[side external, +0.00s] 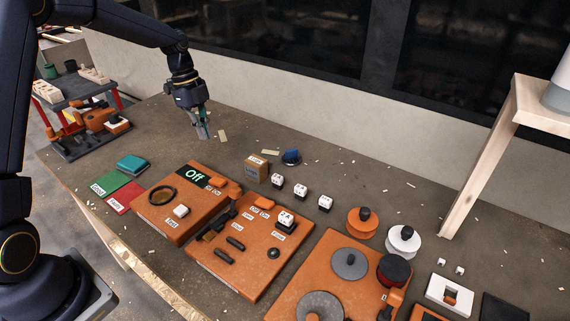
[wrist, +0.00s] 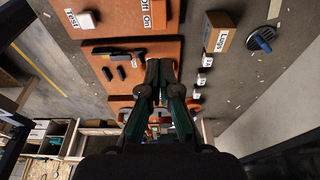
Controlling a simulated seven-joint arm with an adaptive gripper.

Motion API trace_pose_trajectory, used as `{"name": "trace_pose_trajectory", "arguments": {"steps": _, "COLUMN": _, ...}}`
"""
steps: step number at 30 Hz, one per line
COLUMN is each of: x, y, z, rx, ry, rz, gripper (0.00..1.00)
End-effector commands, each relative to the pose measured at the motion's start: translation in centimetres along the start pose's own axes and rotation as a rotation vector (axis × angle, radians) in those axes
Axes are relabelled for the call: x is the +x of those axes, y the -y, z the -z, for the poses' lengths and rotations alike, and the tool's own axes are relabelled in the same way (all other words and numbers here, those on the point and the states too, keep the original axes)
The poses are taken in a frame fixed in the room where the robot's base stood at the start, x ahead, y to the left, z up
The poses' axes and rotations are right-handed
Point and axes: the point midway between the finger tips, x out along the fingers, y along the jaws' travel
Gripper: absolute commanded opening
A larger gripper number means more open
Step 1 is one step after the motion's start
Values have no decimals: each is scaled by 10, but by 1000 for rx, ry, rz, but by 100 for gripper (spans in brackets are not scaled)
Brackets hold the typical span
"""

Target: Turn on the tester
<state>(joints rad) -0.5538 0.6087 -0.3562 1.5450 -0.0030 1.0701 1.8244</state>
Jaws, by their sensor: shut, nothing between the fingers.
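The tester is an orange panel (side external: 158,214) on the bench in the side external view. Its dark display (side external: 194,174) reads "Off" in green. It carries a dark ring, a white button (side external: 181,211) labelled "Test", and a small orange switch (side external: 217,182) beside small labels. In the wrist view, part of the tester (wrist: 120,14) shows at the top edge, with the white button (wrist: 85,20) and the Off and On labels (wrist: 146,12). My gripper (side external: 205,137) is shut and empty, raised behind the tester and apart from it. Its fingers (wrist: 159,64) also show in the wrist view.
A second orange panel (side external: 220,262) with dark bars lies right of the tester. A cardboard box (side external: 256,168), white dice (side external: 300,191) and a blue object (side external: 291,157) stand behind. Green and red cards (side external: 124,198) lie left. A wall runs behind the bench.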

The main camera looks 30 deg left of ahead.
Motion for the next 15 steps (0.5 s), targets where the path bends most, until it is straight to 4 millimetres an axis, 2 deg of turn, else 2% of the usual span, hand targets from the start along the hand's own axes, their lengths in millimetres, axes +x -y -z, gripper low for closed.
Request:
{"name": "trace_pose_trajectory", "arguments": {"steps": 5, "x": 29, "y": -1, "z": 0, "rx": 0, "ry": -1, "rz": -5, "gripper": 0}}
{"name": "trace_pose_trajectory", "arguments": {"steps": 15, "x": 101, "y": -1, "z": 0, "rx": 0, "ry": -1, "rz": -5, "gripper": 0}}
